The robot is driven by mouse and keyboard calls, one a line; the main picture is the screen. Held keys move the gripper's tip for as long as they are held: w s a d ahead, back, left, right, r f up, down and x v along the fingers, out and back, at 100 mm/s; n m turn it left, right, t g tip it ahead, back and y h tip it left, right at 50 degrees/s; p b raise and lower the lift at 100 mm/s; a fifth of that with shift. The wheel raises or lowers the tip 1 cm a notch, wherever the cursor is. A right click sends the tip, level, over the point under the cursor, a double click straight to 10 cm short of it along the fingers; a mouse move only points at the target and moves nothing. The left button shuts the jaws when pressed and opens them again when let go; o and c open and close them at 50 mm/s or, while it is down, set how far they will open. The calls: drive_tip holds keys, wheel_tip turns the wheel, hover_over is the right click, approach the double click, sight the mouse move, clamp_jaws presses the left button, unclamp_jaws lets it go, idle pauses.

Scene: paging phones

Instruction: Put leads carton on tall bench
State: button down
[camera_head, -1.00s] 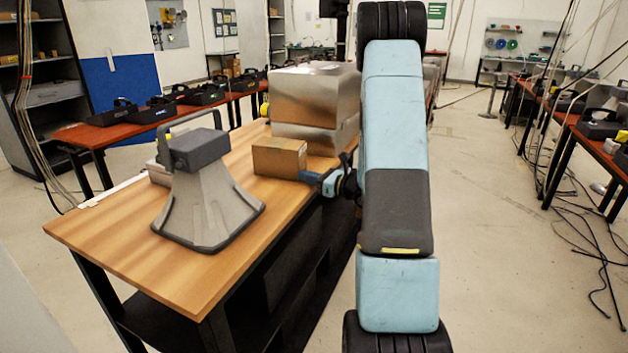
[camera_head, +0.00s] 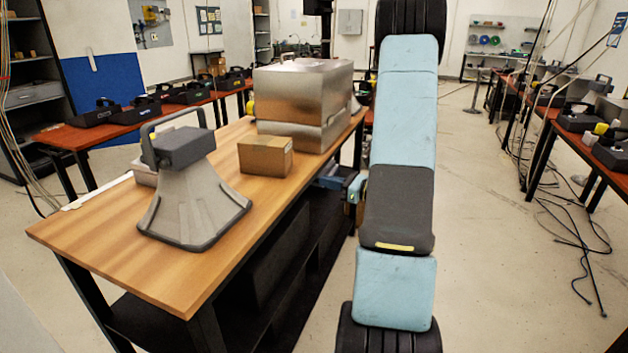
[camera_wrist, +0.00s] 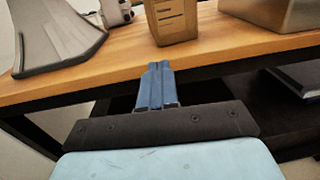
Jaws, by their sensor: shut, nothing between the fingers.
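A small brown cardboard carton (camera_head: 265,157), which I take to be the leads carton, stands upright on the wooden top of a bench (camera_head: 110,232), near its right-hand edge. The carton also shows at the top of the wrist view (camera_wrist: 173,22), cut off by the frame. My gripper (camera_wrist: 157,66) is shut and empty, its blue fingers pointing at the bench's edge just below the carton, apart from it. In the head view my gripper (camera_head: 338,181) is small, beside the bench's edge and partly hidden by my arm.
A grey horn-shaped unit with a handle (camera_head: 195,195) stands left of the carton. A large metallic box (camera_head: 300,100) stands behind it. The bench has a dark lower shelf. Red-topped tables (camera_head: 85,135) with black devices stand further back. Cables lie on the floor at right.

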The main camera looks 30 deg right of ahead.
drive_tip(key=shift+v, duration=1.1)
